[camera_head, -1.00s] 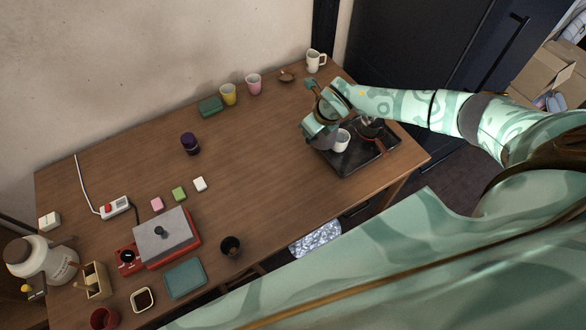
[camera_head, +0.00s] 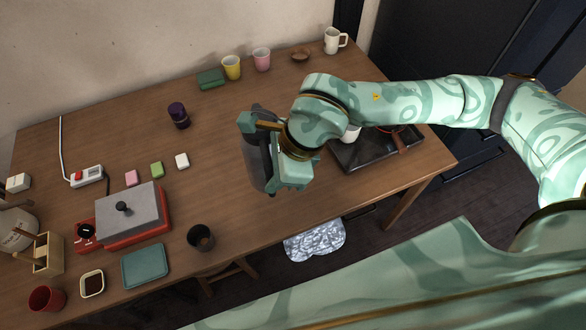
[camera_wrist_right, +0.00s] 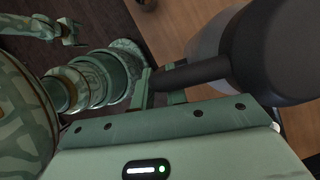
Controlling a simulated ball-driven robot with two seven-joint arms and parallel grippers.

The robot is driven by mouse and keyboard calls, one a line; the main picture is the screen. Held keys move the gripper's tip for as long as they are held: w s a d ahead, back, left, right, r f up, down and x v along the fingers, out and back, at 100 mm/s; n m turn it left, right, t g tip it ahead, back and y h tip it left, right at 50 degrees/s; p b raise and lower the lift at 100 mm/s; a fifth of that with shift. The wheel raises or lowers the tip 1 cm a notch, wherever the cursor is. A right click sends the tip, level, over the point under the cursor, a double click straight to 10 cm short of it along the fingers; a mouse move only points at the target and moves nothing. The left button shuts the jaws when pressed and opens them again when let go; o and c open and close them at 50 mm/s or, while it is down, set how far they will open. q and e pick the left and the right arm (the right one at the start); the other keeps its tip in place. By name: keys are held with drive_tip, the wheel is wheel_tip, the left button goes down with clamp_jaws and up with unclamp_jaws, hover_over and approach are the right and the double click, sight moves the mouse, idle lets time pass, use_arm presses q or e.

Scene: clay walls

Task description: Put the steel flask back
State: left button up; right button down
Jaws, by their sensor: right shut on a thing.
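My right gripper (camera_head: 272,150) is shut on the steel flask (camera_head: 257,165), a grey cylinder held over the middle of the wooden table, left of the black tray. In the right wrist view a dark handle bar runs between the fingers (camera_wrist_right: 160,85), and the flask's dark end and paler grey body (camera_wrist_right: 208,42) fill the upper right. The gripper hides part of the flask in the head view. My left gripper (camera_wrist_right: 80,33) shows small at the top left of the right wrist view, its fingers apart and empty.
The black tray (camera_head: 355,157) at right holds a white cup (camera_head: 350,134) and a brown-handled item. A dark cup (camera_head: 201,238) stands near the front edge; a purple jar (camera_head: 179,115) stands left of the flask. The red-based appliance (camera_head: 135,215) is further left. Bare wood lies between.

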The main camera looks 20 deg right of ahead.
use_arm(q)
drive_tip(key=shift+s+d+f+b, duration=0.1)
drive_tip(key=shift+s+f+b, duration=0.15)
drive_tip(key=shift+f+b, duration=0.65)
drive_tip(key=shift+s+d+f+b, duration=0.1)
drive_tip(key=shift+s+f+b, duration=0.15)
drive_tip(key=shift+f+b, duration=0.6)
use_arm(e)
drive_tip(key=w+d+f+n, duration=0.2)
drive_tip(key=w+d+f, duration=0.6)
drive_tip(key=f, duration=0.4)
drive_tip(key=shift+w+d+f+g, duration=0.2)
drive_tip(key=shift+w+g, duration=0.2)
drive_tip(key=shift+f, duration=0.15)
drive_tip(key=c, duration=1.5)
unclamp_jaws()
drive_tip(key=shift+s+f, duration=0.1)
drive_tip(key=shift+o, duration=0.5)
